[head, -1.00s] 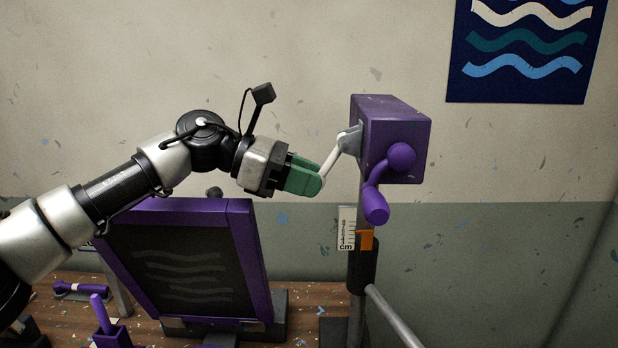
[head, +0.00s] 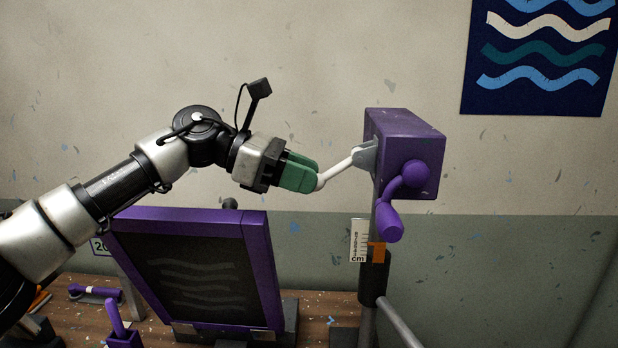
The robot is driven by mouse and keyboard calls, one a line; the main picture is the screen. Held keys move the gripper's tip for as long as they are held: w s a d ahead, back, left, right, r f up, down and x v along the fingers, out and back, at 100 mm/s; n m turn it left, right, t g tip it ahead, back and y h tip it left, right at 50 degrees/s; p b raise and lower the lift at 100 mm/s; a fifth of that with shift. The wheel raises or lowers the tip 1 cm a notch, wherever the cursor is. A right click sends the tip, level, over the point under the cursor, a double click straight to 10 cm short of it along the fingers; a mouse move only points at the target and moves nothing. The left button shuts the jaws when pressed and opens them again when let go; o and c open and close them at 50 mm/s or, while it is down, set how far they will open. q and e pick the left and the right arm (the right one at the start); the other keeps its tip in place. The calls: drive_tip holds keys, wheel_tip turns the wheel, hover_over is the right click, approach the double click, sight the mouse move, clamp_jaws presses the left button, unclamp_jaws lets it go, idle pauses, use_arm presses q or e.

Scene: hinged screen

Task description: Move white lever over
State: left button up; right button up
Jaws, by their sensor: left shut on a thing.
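The white lever (head: 338,172) sticks out to the left from a grey mount on the left side of a purple box (head: 408,150). It slopes gently down to the left from the mount. My left gripper (head: 312,180), with green fingers, is shut on the lever's free end, which the fingers partly hide. A purple crank handle (head: 389,218) hangs on the front of the box. My right gripper is not in view.
A purple-framed dark screen (head: 199,268) stands tilted below my left arm. A post (head: 367,285) with a small scale (head: 359,240) and an orange marker carries the box. A purple lever (head: 114,317) and a purple-handled part (head: 95,292) are at lower left.

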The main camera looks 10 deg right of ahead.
use_arm(q)
drive_tip(key=shift+w+a+r, duration=0.1)
drive_tip(key=shift+a+r, duration=0.1)
drive_tip(key=shift+r, duration=0.15)
drive_tip(key=shift+a+r+p, duration=0.4)
drive_tip(key=shift+r+p, duration=0.05)
drive_tip(key=shift+r, duration=0.3)
drive_tip(key=o, duration=0.8)
drive_tip(key=shift+w+f, duration=0.1)
